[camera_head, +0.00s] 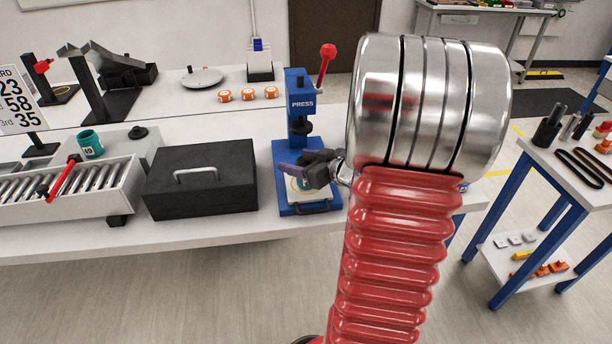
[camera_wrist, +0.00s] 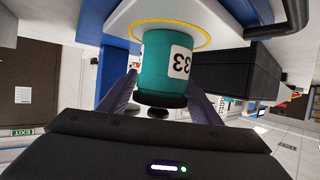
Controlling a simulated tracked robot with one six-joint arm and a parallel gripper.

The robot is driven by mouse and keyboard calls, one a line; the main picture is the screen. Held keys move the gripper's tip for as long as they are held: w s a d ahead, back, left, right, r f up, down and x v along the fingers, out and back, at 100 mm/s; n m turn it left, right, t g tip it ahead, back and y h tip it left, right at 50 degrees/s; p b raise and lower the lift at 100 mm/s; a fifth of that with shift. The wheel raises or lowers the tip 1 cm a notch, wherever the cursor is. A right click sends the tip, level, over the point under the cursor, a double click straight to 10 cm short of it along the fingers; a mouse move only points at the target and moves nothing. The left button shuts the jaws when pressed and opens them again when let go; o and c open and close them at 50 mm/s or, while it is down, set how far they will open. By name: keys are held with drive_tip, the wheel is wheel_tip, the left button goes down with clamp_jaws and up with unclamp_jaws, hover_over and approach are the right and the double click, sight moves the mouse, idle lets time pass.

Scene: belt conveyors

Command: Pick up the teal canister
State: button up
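A teal canister (camera_wrist: 158,62) with a black cap and a white label reading 33 stands on the yellow-ringed base of the blue press (camera_head: 299,92). In the head view it is mostly hidden behind my gripper (camera_head: 303,172). In the wrist view my gripper's two fingers (camera_wrist: 163,84) are apart, one on each side of the canister's capped end. A narrow gap seems to show beside it; I cannot tell whether either finger touches. A second teal canister (camera_head: 90,144), with a white label, stands at the end of the roller conveyor (camera_head: 92,182) at the left.
A black box with a handle (camera_head: 200,180) stands just left of the press. The press has a red-knobbed lever (camera_head: 327,54). Several orange-and-white rolls (camera_head: 248,94) lie behind the box. A blue-legged side table (camera_head: 575,178) with tools stands at the right.

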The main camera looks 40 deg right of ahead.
drive_tip(key=c, duration=0.8)
drive_tip(key=shift+r, duration=0.1)
drive_tip(key=shift+r, duration=1.8)
drive_tip(key=s, duration=1.8)
drive_tip(key=shift+f, duration=0.15)
drive_tip(key=shift+a, duration=0.1)
